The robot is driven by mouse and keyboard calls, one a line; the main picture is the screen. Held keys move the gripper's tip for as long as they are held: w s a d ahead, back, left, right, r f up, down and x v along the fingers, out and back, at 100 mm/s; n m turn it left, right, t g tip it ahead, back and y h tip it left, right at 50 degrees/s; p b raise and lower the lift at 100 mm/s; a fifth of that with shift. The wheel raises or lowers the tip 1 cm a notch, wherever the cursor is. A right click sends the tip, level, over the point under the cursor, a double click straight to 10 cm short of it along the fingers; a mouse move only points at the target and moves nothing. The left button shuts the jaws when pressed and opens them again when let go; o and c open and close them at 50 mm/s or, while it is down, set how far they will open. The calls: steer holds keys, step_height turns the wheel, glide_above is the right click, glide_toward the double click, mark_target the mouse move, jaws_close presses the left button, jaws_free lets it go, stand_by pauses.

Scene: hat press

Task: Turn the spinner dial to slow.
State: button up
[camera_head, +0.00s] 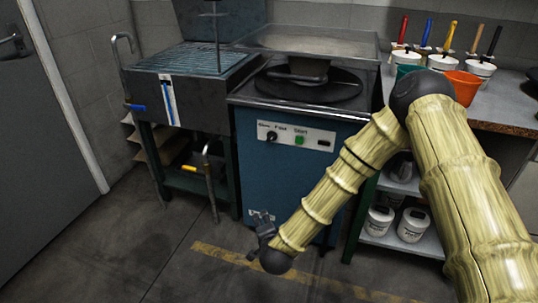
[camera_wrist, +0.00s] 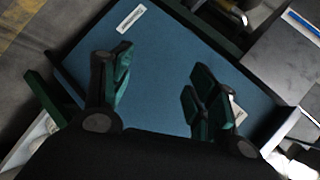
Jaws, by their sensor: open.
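The spinner dial (camera_head: 271,136) is a small dark knob on the pale control panel (camera_head: 320,138) of the blue spinner machine (camera_head: 290,185). Small print reads like "Slow" to its left and "Fast" to its right, and its pointer is too small to read. My gripper (camera_head: 263,224) is low in front of the machine, well below the dial and apart from it. In the wrist view my gripper (camera_wrist: 161,72) is open and empty, its green-padded fingers spread before the blue front (camera_wrist: 155,110). The dial cannot be made out in the wrist view.
A green start button (camera_head: 299,140) is right of the dial. A grated sink unit (camera_head: 185,85) stands left. At right, a counter (camera_head: 500,107) holds tubs with colored-handled tools and an orange pot (camera_head: 463,88). White buckets (camera_head: 412,224) sit below. Space before the panel is clear.

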steer(key=w+a+r+m+t+h+b, duration=0.1)
steer(key=w+a+r+m+t+b, duration=0.15)
steer(key=w+m+b, duration=0.2)
steer(key=w+a+r+m+t+h+b, duration=0.1)
steer(key=w+r+m+b, duration=0.2)
steer(key=w+b, duration=0.25)
steer(key=m+t+h+b, duration=0.2)
steer(key=m+h+b, duration=0.4)
steer(key=m+b, duration=0.35)
glide_toward(270, 139)
steer(key=b+x, duration=0.1)
steer(key=x, duration=0.3)
steer(key=b+x, duration=0.2)
steer(key=x, duration=0.2)
steer(key=shift+w+d+f, duration=0.1)
steer(key=shift+f, duration=0.1)
steer(key=shift+w+d+r+b, duration=0.1)
steer(key=shift+w+b, duration=0.15)
steer(key=shift+w, duration=0.1)
steer(key=shift+w+d+r+b, duration=0.1)
steer(key=shift+w+b, duration=0.1)
steer(key=shift+w, duration=0.15)
